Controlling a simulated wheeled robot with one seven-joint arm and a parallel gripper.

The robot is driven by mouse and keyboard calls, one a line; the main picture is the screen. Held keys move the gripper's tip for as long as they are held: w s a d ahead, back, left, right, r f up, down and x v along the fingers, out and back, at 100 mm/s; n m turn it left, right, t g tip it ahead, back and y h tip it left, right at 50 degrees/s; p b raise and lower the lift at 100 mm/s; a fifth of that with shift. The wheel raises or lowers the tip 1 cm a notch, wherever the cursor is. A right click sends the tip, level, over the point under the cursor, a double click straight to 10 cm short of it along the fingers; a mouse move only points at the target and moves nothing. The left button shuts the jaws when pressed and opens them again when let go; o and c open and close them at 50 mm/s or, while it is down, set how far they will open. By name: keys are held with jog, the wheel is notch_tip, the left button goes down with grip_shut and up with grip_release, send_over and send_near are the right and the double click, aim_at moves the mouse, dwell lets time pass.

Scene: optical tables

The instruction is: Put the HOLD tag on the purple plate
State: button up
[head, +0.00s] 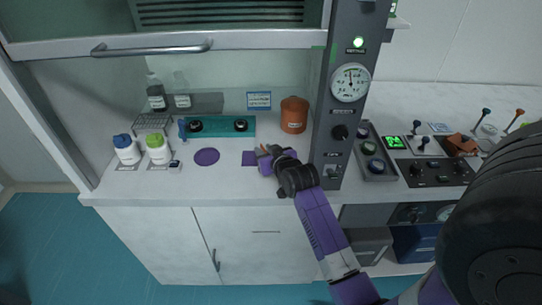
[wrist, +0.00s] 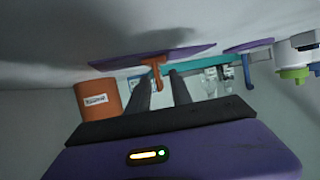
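An orange tag-like piece (wrist: 158,73) stands on a square purple plate (wrist: 120,62) in the wrist view, where the table appears at the top. Its lettering cannot be read. The plate's left part also shows in the head view (head: 248,158). My gripper (wrist: 161,76) is low over the table from the plate's right side, its two dark fingers apart. The orange stem shows between the fingertips, nearer the left one, with a gap to the right one. In the head view my gripper (head: 264,150) hides part of the plate and most of the orange piece.
A round purple disc (head: 207,157) lies left of the square plate. Behind are a teal board (head: 222,126) with black knobs and an orange canister (head: 294,115). Bottles (head: 127,150) stand at left. A grey gauge column (head: 340,120) rises close to my arm's right.

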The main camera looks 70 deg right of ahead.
jog(key=v, duration=1.1)
jog(key=shift+s+a+b, duration=0.1)
jog(key=shift+b, duration=0.2)
jog(key=s+a+f+n+t+y, duration=0.1)
jog(key=s+a+n+t+y, duration=0.15)
jog(key=a, duration=0.65)
jog(key=s+a+f+n+t+y, duration=0.1)
jog(key=a+f+n+y, duration=0.15)
jog(key=a, duration=0.75)
jog(key=s+a+r+n+t+y, duration=0.1)
jog(key=s+a+r+n+y, duration=0.1)
jog(key=s+a, duration=0.3)
jog(key=s+a+r+n+y, duration=0.2)
jog(key=s+a+r, duration=0.2)
jog(key=a, duration=0.6)
jog(key=shift+s+a+r+t+y, duration=0.3)
jog(key=shift+s+a+r+t, duration=0.1)
jog(key=shift+s, duration=0.75)
